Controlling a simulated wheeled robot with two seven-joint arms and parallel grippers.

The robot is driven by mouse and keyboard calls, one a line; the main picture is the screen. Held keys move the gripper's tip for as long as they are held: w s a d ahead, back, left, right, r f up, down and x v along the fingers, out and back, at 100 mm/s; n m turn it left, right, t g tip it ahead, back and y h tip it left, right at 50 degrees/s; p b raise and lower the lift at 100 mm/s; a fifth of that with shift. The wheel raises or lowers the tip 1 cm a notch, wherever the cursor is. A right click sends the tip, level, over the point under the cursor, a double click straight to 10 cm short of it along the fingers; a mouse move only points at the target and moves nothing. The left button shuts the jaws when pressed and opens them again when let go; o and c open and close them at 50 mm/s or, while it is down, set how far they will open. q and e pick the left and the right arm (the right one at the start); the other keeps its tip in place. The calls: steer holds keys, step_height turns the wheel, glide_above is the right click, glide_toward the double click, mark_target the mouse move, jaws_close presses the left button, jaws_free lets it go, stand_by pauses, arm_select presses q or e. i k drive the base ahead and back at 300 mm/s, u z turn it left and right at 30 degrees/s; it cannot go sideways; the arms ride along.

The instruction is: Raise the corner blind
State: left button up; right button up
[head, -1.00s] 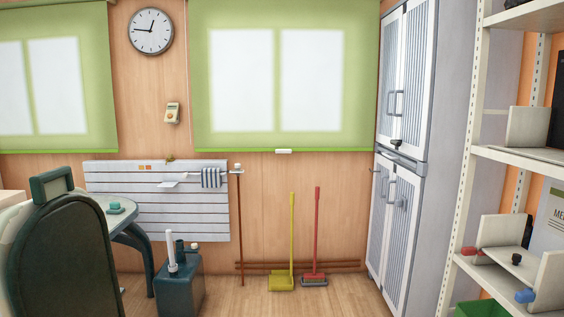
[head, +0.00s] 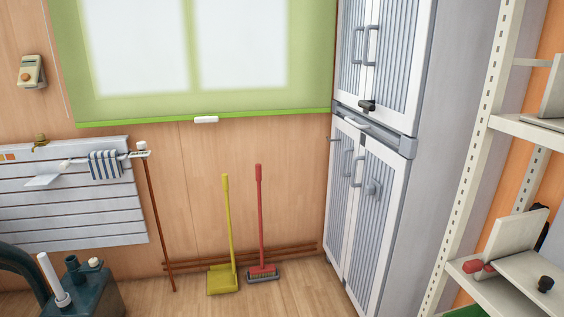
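A green roller blind (head: 145,104) hangs lowered over the window at the upper left in the head view. Light shows through it as two pale panes. A white pull handle (head: 206,119) sits at the middle of its bottom edge. The blind's right edge ends close to the tall cabinet. Its top is outside the view. Neither of my grippers is in view.
A tall white-grey cabinet (head: 430,90) stands right of the blind, and white shelving (head: 480,130) stands further right. A yellow dustpan (head: 223,280) and a red broom (head: 260,220) lean against the wall below. A slatted panel (head: 75,220) and a teal container (head: 90,290) are left.

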mark_target(213, 118)
steer(key=u, duration=0.5)
steer(key=i, duration=2.25)
steer(key=u, duration=1.1)
steer(key=i, duration=0.25)
